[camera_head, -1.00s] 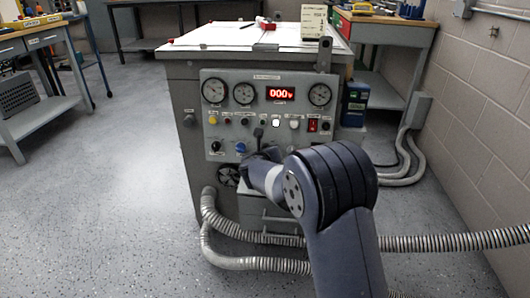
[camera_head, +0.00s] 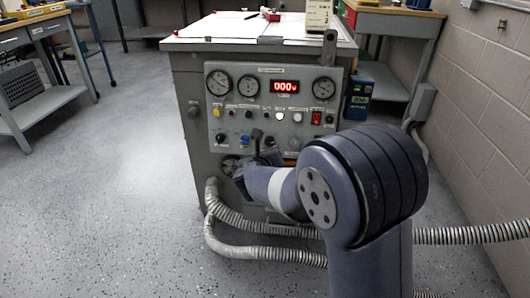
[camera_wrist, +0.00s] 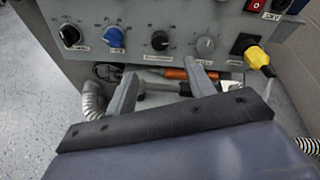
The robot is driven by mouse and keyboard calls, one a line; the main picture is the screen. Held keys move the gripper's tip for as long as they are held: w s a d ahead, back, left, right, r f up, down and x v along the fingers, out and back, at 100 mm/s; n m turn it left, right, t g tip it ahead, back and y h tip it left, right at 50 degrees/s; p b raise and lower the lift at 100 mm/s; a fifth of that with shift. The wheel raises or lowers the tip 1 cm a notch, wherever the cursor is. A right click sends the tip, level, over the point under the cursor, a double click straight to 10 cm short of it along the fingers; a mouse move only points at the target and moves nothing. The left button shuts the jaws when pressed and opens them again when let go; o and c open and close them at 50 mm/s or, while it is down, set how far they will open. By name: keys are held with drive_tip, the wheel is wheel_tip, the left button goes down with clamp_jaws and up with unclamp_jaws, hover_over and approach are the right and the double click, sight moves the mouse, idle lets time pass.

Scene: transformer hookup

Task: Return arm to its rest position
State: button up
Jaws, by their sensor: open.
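My arm reaches up from the lower right in the head view, and my gripper (camera_head: 256,145) is in front of the lower part of the grey transformer test cabinet (camera_head: 185,110). In the wrist view my gripper's two fingers (camera_wrist: 162,88) are spread apart, with nothing held between them. Behind them is the lower part of the control panel (camera_wrist: 180,15) with black knobs, a blue knob (camera_wrist: 114,37) and a grey knob. An orange-handled object (camera_wrist: 178,73) lies behind the fingers below the panel. A yellow plug (camera_wrist: 258,57) sits at the panel's right side.
Ribbed conduits (camera_head: 260,252) run along the floor at the cabinet's base. A workbench (camera_head: 385,22) and a block wall (camera_head: 480,100) stand on the right. Another bench (camera_head: 40,50) is on the left. The floor (camera_head: 100,200) at left is open.

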sight(269, 142)
drive_tip(key=shift+w, duration=0.1)
drive_tip(key=b+x, duration=0.2)
drive_tip(key=x, duration=0.8)
drive_tip(key=shift+f, duration=0.1)
drive_tip(key=shift+w+f, duration=0.1)
drive_tip(key=shift+w, duration=0.15)
